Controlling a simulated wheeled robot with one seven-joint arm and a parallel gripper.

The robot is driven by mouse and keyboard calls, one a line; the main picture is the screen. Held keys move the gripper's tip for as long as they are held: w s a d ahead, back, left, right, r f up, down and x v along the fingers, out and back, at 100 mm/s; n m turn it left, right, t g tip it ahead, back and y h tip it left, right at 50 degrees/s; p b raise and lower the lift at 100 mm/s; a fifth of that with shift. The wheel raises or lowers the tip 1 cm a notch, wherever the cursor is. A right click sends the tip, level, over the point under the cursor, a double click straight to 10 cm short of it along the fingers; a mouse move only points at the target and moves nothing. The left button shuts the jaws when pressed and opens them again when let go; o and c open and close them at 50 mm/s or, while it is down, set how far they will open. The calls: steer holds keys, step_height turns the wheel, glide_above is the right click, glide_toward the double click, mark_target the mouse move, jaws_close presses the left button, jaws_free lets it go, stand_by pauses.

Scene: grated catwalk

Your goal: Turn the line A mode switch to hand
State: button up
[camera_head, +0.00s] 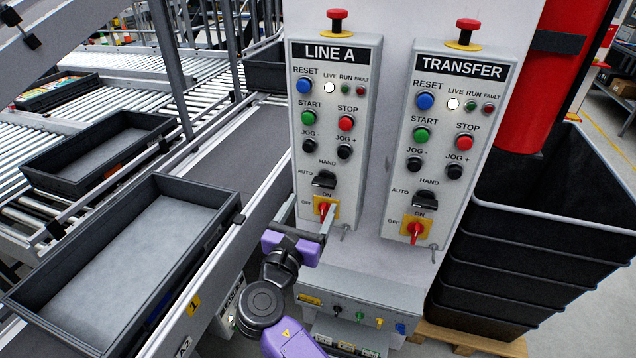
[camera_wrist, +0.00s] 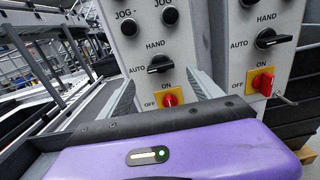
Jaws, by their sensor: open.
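The LINE A panel (camera_head: 334,130) is on the left of the grey cabinet. Its mode switch (camera_head: 324,180) is a black knob labelled AUTO at left and HAND above; it also shows in the wrist view (camera_wrist: 160,64). Its handle lies roughly sideways, toward AUTO. My gripper (camera_head: 310,205) is open and empty, in front of the panel's lower part. In the wrist view, the fingertips (camera_wrist: 165,82) reach up on either side, below the mode switch. I see no contact with it. The red-on-yellow ON/OFF switch (camera_wrist: 170,97) shows between the fingers.
The similar TRANSFER panel (camera_head: 450,140) stands to the right, with its own black mode switch (camera_head: 425,200). START, STOP and JOG buttons sit above LINE A's knob. A low box (camera_head: 360,300) juts out below. Conveyors with black trays (camera_head: 130,250) lie left; black crates (camera_head: 530,240) stand right.

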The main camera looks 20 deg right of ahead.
mark_target(322, 185)
steer(key=shift+p+x, duration=0.55)
steer(key=shift+x, duration=3.4)
steer(key=shift+c, duration=0.2)
steer(key=c, duration=1.3)
steer(key=shift+f, duration=0.1)
steer(key=shift+c, duration=0.2)
